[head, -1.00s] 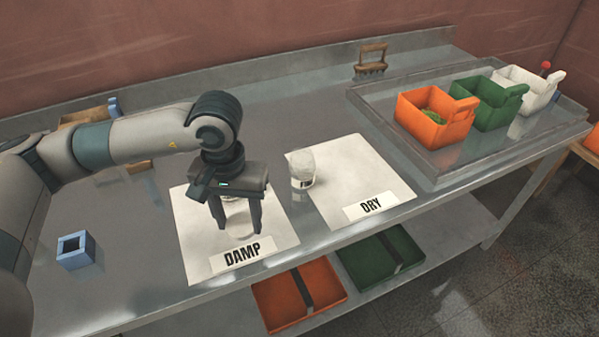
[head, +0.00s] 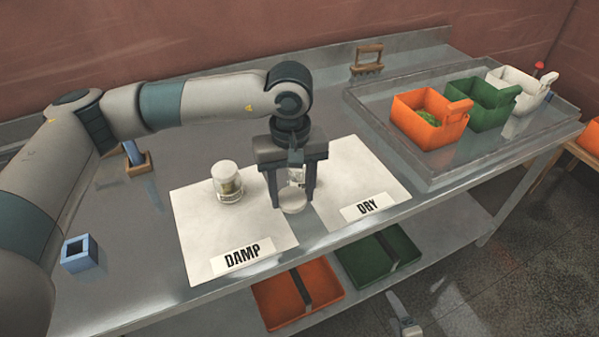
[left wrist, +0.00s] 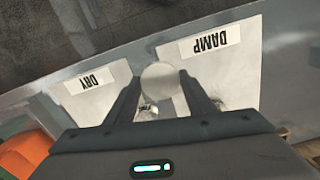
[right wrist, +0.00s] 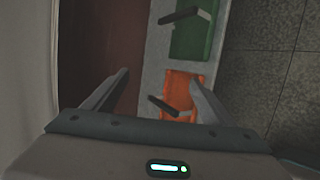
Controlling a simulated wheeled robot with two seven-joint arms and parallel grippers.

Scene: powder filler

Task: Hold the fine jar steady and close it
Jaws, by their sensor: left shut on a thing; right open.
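My left gripper (head: 293,202) is shut on a pale round disc, a lid by its look (head: 292,200), at the DRY mat's left side. The lid also shows between the fingertips in the left wrist view (left wrist: 158,78). A small jar (head: 298,176) stands just behind it, partly hidden by the fingers; whether they touch I cannot tell. Another clear jar with a white top (head: 228,182) stands upright on the DAMP mat (head: 200,235). Neither jar is legibly marked fine. My right gripper (right wrist: 161,82) is open and empty, away from the jars.
The DRY mat (head: 375,175) lies on the metal bench. Orange (head: 425,125), green and white bins stand on a tray at the right. A blue square holder (head: 80,254) is at the left. Orange and green trays (head: 297,295) lie on the lower shelf. A wooden-handled brush (head: 368,58) is at the back.

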